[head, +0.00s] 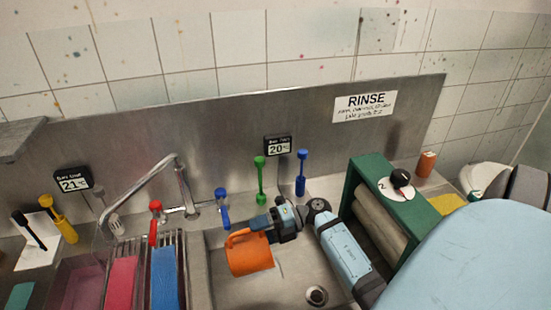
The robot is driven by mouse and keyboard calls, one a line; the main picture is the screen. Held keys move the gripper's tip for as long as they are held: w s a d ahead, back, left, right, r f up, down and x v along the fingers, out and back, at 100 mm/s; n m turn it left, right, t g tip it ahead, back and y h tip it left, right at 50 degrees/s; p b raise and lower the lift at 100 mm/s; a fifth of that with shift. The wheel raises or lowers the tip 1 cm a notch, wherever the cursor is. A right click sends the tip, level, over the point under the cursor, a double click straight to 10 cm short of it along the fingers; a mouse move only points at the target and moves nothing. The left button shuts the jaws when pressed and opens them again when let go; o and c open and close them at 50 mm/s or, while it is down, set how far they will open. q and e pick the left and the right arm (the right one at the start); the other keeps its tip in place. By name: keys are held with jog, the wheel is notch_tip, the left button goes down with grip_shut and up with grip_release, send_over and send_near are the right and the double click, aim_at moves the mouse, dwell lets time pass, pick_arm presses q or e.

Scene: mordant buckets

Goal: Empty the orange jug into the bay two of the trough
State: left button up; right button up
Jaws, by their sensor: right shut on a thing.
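The orange jug (250,256) is in the middle of the head view, over the steel basin of the trough (222,290). It looks tilted. I cannot see into it, and no stream of liquid shows. My right gripper (268,226) is shut on the jug at its upper right side, and the fingers partly hide it. The basin below has a round drain (316,295). A display reading 20 (278,145) hangs on the wall behind this basin, and one reading 21 (72,180) hangs further left. I cannot read which bay is two. My left gripper is not in view.
A bent steel tap (180,175) with red (155,208) and blue (222,202) handles stands behind. Pink (121,284) and blue (164,278) pieces stand in a rack left of the basin. A green-framed roller unit (372,178) stands right. Green (260,180) and blue (301,173) upright tools stand behind.

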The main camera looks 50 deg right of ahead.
jog(key=shift+d, duration=0.15)
jog(key=shift+s+d+r+y+b, duration=0.1)
jog(key=shift+s+d+y+b, duration=0.15)
jog(key=shift+d+y+b, duration=0.2)
dwell(0.4)
